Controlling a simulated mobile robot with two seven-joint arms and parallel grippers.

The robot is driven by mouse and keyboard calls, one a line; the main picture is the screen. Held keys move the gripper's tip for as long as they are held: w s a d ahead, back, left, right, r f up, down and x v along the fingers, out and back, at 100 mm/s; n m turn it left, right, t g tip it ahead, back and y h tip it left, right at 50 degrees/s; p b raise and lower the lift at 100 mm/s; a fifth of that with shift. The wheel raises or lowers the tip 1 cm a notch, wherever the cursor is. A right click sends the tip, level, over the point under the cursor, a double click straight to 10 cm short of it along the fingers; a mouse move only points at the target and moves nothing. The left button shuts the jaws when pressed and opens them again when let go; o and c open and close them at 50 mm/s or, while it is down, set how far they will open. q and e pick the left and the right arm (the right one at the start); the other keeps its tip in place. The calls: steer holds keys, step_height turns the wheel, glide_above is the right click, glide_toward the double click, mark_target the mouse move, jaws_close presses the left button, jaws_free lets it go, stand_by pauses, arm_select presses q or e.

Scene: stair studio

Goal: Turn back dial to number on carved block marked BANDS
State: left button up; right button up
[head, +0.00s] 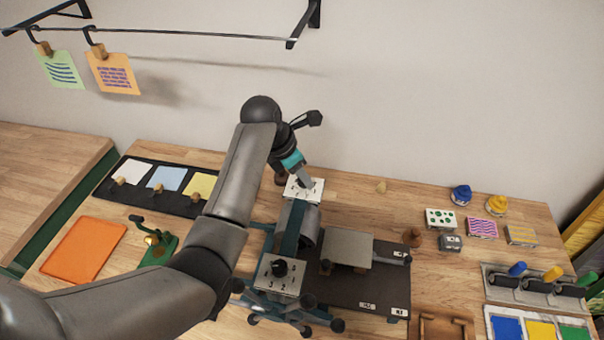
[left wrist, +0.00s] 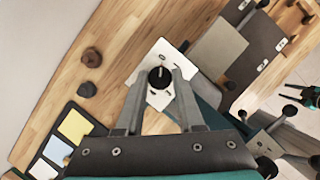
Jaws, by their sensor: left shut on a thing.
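The back dial is a black round knob (left wrist: 160,77) on a pale square plate (head: 318,186) with small dark marks. My left gripper (head: 305,183) reaches down to it from above, and in the left wrist view its two fingers are closed on either side of the knob. A white pointer line shows on the knob. The numbers on the plate are too small and partly covered to read. The front dial (head: 280,268) is a black knob on a second numbered plate, nearer me. A block with yellow stripes (head: 521,235) stands at the right; no BANDS lettering is readable.
Blocks with green dots (head: 440,218) and pink waves (head: 482,228) stand beside the striped one, with a small grey block (head: 450,243) nearby. A press with a grey flat plate (head: 347,248) fills the middle. An orange sheet (head: 84,249) lies left. A rail (head: 180,33) hangs above.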

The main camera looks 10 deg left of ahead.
arm_select(q)
jaws_close()
